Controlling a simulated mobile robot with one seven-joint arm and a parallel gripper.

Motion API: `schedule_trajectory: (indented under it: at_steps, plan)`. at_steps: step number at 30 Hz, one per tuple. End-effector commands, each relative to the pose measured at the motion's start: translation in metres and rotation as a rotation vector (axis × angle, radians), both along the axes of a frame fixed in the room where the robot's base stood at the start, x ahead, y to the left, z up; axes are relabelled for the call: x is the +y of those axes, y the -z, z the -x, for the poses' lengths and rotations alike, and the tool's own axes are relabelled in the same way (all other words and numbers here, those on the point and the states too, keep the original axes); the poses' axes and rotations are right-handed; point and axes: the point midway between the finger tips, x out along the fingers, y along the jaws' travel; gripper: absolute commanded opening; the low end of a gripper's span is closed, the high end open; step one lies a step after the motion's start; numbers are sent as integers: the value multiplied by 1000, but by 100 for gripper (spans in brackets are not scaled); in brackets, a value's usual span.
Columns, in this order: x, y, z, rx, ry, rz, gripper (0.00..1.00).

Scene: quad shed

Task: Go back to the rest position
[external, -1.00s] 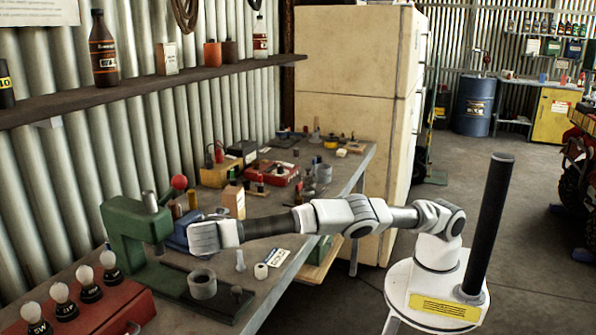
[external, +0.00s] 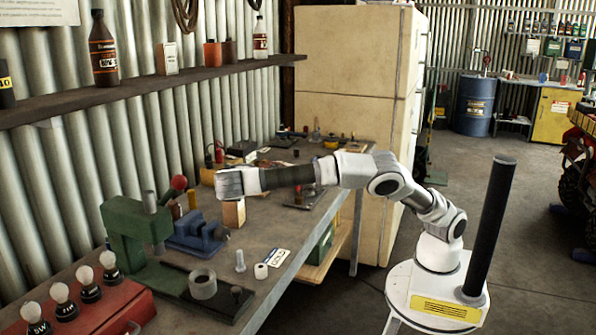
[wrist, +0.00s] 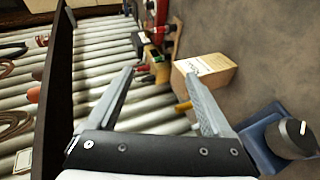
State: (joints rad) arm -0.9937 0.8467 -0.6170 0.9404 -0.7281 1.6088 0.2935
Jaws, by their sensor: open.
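My gripper (external: 228,184) hangs in the air over the workbench (external: 262,228), in front of the corrugated wall. In the external view its fingers are hard to make out. In the wrist view the two fingers (wrist: 160,74) stand wide apart with nothing held between them. A small cardboard box (external: 233,214) stands on the bench just below the gripper; it also shows in the wrist view (wrist: 207,72), beyond the right finger. My arm reaches left from its white stand, bent at the elbow.
A blue vise (external: 195,232) and a green press (external: 135,232) stand left of the box. A red tray of bulbs (external: 105,312) sits at the front left. A shelf (external: 150,90) runs along the wall. A tall cream cabinet (external: 345,70) stands behind the arm. Open floor lies right.

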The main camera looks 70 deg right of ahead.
Motion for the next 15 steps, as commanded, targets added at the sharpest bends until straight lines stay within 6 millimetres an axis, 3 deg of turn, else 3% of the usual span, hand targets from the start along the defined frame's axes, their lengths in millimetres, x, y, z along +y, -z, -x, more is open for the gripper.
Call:
schedule_trajectory:
  at_steps: [8, 11, 15]
  plan:
    - [-8, -1, 0, 10, 7, -18, 84]
    - [-33, -2, 0, 44, 28, -73, 84]
    - [-88, -1, 8, 115, 63, -212, 84]
